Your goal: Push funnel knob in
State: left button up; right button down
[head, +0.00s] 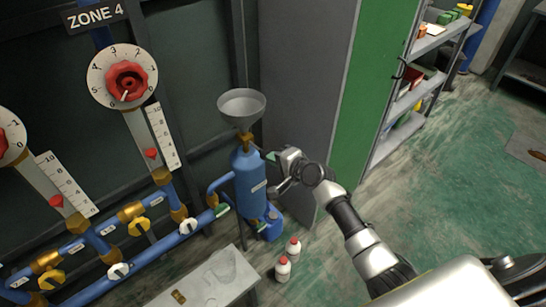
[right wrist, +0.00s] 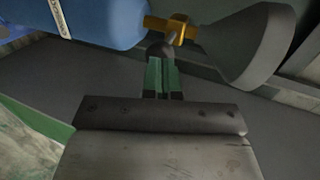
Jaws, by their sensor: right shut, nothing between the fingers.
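The grey funnel (head: 242,104) sits on a brass fitting (head: 245,141) at the top of a blue tank (head: 250,178). In the right wrist view the funnel (right wrist: 245,48), brass fitting (right wrist: 180,30) and tank (right wrist: 95,18) are close ahead. A small grey rounded knob (right wrist: 168,47) shows beside the brass fitting. My right gripper (head: 268,155) is beside the tank's top, on its right. Its green-padded fingertips (right wrist: 164,66) are together and empty, right at the knob; I cannot tell whether they touch it. My left gripper is not in view.
Blue pipes with valves (head: 135,235) and red-knobbed dials (head: 126,82) line the left wall. A grey bench (head: 205,283) and two small white bottles (head: 283,268) stand below. A shelf rack (head: 410,100) is at the back right. The green floor on the right is largely clear.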

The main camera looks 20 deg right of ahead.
aim_at(266, 152)
jog(key=shift+w+a, duration=0.1)
jog(key=shift+w, duration=0.2)
jog(key=shift+w+a+b, duration=0.3)
jog(key=shift+w+b, duration=0.05)
jog(key=shift+w, duration=0.35)
jog(key=shift+w+a+b, duration=0.25)
jog(key=shift+w+b, duration=0.05)
jog(key=shift+w, duration=0.35)
jog(key=shift+r, duration=0.15)
